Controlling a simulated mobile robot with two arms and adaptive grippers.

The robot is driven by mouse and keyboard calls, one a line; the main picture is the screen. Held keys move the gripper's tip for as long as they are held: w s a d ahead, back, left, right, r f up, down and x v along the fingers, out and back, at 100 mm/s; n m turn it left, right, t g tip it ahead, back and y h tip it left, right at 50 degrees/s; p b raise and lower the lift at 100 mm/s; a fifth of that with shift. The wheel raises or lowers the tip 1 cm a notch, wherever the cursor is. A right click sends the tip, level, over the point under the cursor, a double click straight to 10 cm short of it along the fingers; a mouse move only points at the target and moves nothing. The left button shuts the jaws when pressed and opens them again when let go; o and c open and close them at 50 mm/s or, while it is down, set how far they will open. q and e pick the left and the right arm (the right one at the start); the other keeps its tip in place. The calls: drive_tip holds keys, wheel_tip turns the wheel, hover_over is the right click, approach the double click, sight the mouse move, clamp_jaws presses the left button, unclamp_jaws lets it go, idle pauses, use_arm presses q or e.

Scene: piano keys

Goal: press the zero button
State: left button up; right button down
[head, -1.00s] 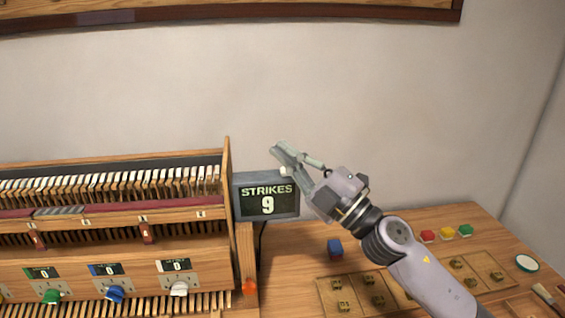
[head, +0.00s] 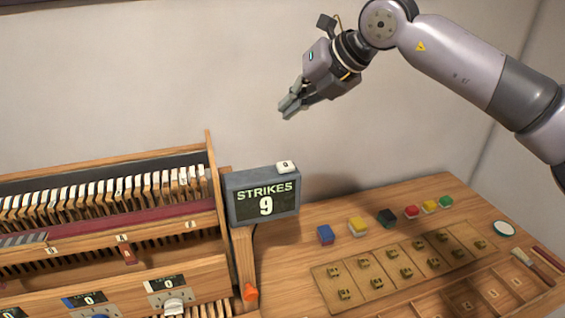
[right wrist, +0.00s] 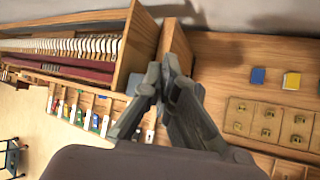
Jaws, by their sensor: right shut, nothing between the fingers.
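A grey display box (head: 264,197) reading "STRIKES 9" stands at the right end of the piano-key cabinet in the head view. A small white button (head: 286,167) with a dark mark, which looks like a zero, sits on its top edge. My right gripper (head: 288,107) is shut and empty. It is in the air above the button, apart from it, with its fingers pointing down and left. In the right wrist view its closed fingers (right wrist: 168,72) cover the middle, and I cannot make out the button there. My left gripper is not in view.
The wooden cabinet (head: 214,190) with keys, counters and coloured knobs fills the left. On the bench at right are a blue block (head: 325,234), several other coloured blocks, a wooden board (head: 327,272) with small metal pieces, a round dish (head: 503,229) and a brush. The wall is behind.

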sight(289, 163)
wheel_tip(289, 163, down, 8)
drive_tip(key=b, duration=0.4)
drive_tip(key=shift+a+f+b, duration=0.1)
drive_tip(key=shift+f+b, duration=0.15)
drive_tip(key=shift+b, duration=0.15)
drive_tip(key=shift+f, duration=0.2)
drive_tip(key=shift+b, duration=0.35)
idle(0.8)
drive_tip(key=shift+f+b, duration=0.4)
drive_tip(key=shift+b, duration=0.15)
drive_tip(key=shift+f+b, duration=0.5)
drive_tip(key=shift+b, duration=0.1)
idle(0.5)
drive_tip(key=shift+r, duration=0.1)
drive_tip(key=shift+r+p, duration=0.35)
drive_tip(key=shift+r, duration=0.45)
